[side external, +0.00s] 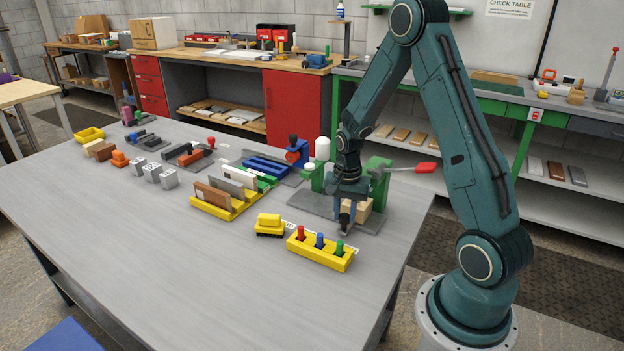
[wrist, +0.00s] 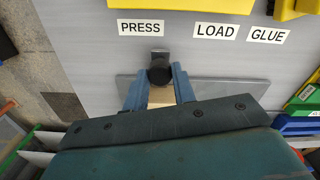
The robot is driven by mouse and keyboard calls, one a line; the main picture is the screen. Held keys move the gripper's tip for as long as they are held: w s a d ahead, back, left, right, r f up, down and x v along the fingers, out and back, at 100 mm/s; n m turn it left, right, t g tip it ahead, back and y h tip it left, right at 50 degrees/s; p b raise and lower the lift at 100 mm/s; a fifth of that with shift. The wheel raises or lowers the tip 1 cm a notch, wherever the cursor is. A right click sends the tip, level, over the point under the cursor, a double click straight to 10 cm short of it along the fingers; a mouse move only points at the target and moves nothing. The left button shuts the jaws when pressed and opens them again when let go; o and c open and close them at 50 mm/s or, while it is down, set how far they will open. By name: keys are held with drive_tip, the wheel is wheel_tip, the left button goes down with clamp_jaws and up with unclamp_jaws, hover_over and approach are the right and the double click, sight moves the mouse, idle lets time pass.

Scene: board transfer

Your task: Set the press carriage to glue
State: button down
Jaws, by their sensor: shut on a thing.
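The press (side external: 378,180) is a green frame with a red lever (side external: 425,168), standing on a grey base plate near the table's right edge. My gripper (side external: 346,221) is low at the front of the press. In the wrist view, its blue fingers are shut on a round black knob (wrist: 160,71), taken to be the carriage knob. The knob sits just below the PRESS label (wrist: 141,28), near the left end of a grey strip (wrist: 225,91). The LOAD label (wrist: 215,31) and GLUE label (wrist: 267,35) lie to its right. A pale wooden block (side external: 363,209) is behind the fingers, partly hidden.
A yellow holder (side external: 318,257) with red, blue and green pegs stands in front of the press. A yellow brush (side external: 269,225) and a yellow rack (side external: 218,209) with boards are to the left. The front left of the table is clear.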

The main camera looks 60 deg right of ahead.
drive_tip(key=w, duration=1.7)
drive_tip(key=shift+r, duration=0.1)
drive_tip(key=shift+w, duration=0.15)
drive_tip(key=c, duration=1.2)
unclamp_jaws()
drive_tip(key=shift+o, duration=0.3)
wheel_tip(320, 180, up, 14)
